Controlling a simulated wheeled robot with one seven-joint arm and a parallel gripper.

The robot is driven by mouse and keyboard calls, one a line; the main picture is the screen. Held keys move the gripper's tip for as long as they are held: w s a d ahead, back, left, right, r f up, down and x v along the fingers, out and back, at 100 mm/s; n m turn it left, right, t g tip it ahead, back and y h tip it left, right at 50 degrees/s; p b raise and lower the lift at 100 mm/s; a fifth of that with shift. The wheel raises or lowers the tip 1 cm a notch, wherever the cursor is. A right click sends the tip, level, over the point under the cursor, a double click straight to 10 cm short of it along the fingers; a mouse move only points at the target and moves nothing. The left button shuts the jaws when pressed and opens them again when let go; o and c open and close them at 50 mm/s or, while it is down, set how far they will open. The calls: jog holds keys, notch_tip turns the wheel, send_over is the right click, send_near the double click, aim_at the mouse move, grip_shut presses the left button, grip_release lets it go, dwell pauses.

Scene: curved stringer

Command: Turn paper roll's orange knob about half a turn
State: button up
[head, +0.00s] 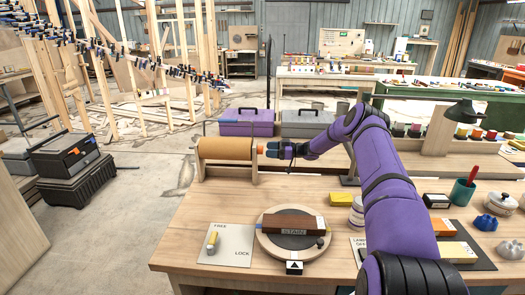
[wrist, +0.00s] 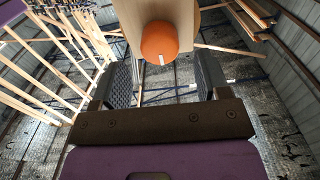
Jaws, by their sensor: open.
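The paper roll (head: 224,149) is a brown cylinder lying level in a wooden stand at the table's far left edge. Its orange knob (wrist: 159,42) is round with a white mark pointing down in the wrist view. In the head view the knob (head: 260,149) is a small spot at the roll's right end. My gripper (wrist: 163,82) is open, with one finger on each side below the knob in the wrist view. The fingers appear apart from the knob. In the head view my gripper (head: 275,149) is just right of the knob.
A purple toolbox (head: 246,122) and a grey toolbox (head: 305,124) stand behind the roll. A round turntable (head: 268,243) with a dark block and a FREE/LOCK plate (head: 226,244) lie in front. A yellow block (head: 341,199) and a jar stand near my arm.

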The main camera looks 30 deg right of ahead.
jog(key=shift+x, duration=1.95)
jog(key=shift+c, duration=0.2)
jog(key=c, duration=0.9)
